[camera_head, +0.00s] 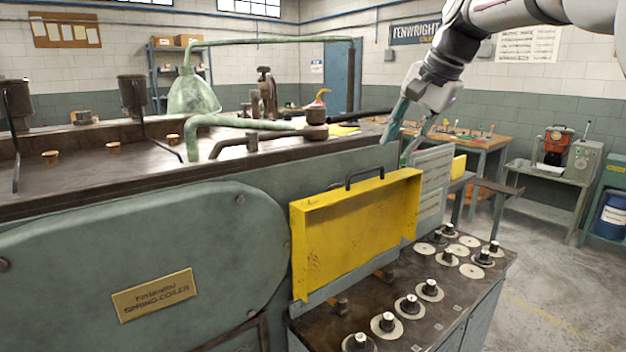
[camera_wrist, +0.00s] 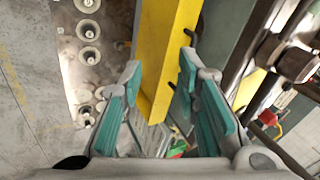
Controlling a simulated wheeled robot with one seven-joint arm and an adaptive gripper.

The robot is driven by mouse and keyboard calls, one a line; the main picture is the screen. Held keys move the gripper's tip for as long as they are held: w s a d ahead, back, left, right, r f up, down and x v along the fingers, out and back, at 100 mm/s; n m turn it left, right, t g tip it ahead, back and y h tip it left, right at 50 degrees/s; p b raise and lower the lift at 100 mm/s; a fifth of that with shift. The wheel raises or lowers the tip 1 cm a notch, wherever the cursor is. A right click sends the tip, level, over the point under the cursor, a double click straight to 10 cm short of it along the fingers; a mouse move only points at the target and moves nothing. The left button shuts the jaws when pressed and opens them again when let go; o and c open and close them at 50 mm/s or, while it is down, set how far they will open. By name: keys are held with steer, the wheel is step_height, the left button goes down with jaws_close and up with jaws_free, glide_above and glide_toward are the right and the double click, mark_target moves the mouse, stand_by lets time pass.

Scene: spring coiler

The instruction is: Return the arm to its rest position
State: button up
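My gripper (camera_head: 397,146) hangs from my arm at the upper right, pointing down, above and behind the right end of the yellow guard (camera_head: 345,240). Its teal fingers are spread with nothing between them; the open gripper also shows in the wrist view (camera_wrist: 160,66). There the yellow guard (camera_wrist: 165,45) runs below, seen through the gap between the fingers. The guard's black handle (camera_head: 364,177) is on its top edge, apart from the gripper in the head view. I cannot tell the exact gap between the fingertips and the machine.
The green spring coiler (camera_head: 130,255) fills the left and centre. A control panel (camera_head: 400,290) with several knobs stands in front of the guard. A workbench (camera_head: 475,142) and a stand with an orange device (camera_head: 556,145) are behind at right. Floor (camera_head: 560,275) at right is clear.

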steer(key=s+a+f+n+h, duration=0.1)
steer(key=s+f+n, duration=0.1)
steer(key=s, duration=0.8)
steer(key=s+f+n, duration=0.2)
steer(key=s+f, duration=0.1)
steer(key=s, duration=0.7)
steer(key=s+f+n+h, duration=0.1)
steer(key=s+f+n, duration=0.3)
steer(key=s+f, duration=0.8)
steer(key=s+d, duration=0.1)
steer(key=s, duration=0.3)
steer(key=shift+s+f+n+g+h, duration=0.25)
steer(key=shift+s+n+g+h, duration=0.05)
steer(key=shift+g+h, duration=0.1)
